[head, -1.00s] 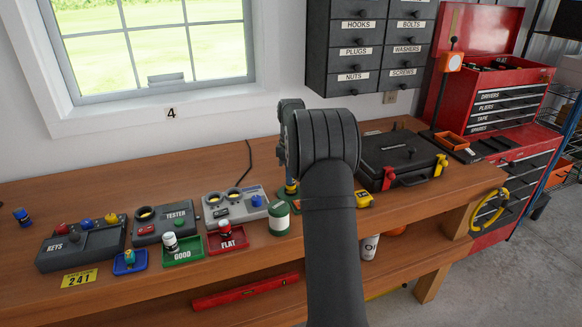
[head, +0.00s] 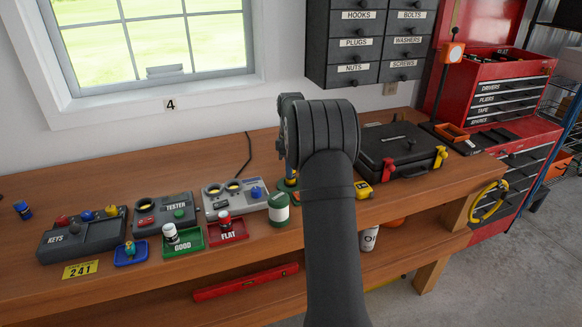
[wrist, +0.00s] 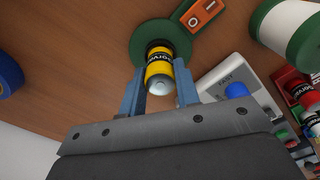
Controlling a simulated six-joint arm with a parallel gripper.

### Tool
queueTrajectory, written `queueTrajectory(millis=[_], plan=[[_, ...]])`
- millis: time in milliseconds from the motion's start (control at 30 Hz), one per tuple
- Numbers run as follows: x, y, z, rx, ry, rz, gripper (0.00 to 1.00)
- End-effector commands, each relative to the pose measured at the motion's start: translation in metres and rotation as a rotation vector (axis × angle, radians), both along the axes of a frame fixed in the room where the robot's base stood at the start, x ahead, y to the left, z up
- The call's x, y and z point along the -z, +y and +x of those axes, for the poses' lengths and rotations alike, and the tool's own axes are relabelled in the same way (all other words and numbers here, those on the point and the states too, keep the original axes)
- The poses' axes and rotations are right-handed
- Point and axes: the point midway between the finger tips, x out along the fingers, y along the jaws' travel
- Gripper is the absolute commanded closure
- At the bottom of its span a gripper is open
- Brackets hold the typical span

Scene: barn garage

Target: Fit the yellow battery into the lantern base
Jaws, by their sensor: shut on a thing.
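My gripper (wrist: 160,80) has blue fingers on either side of the yellow battery (wrist: 159,66) and is shut on it. The battery has a black band with lettering, and its silver end faces the wrist camera. Its far end is at the middle of the round green lantern base (wrist: 141,48). I cannot tell how deep it sits in the base. In the head view my arm hides most of the gripper and the battery; part of the green lantern base (head: 287,186) shows left of the arm.
A white cylinder with green ends (head: 278,210) stands close to the base; it also shows in the wrist view (wrist: 290,32). A grey tester box (head: 234,197), green tray (head: 183,245) and red tray (head: 228,233) are to the left. A black case (head: 400,150) lies to the right.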

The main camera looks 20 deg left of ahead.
Motion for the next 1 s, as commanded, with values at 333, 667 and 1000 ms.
queueTrajectory(millis=[333, 667, 1000], plan=[[0.000, 0.000, 0.000, 0.000, -0.001, 0.000, 0.97], [0.005, 0.000, 0.000, 0.000, -0.001, 0.000, 0.97], [0.011, 0.000, 0.000, 0.000, -0.001, 0.000, 0.97]])
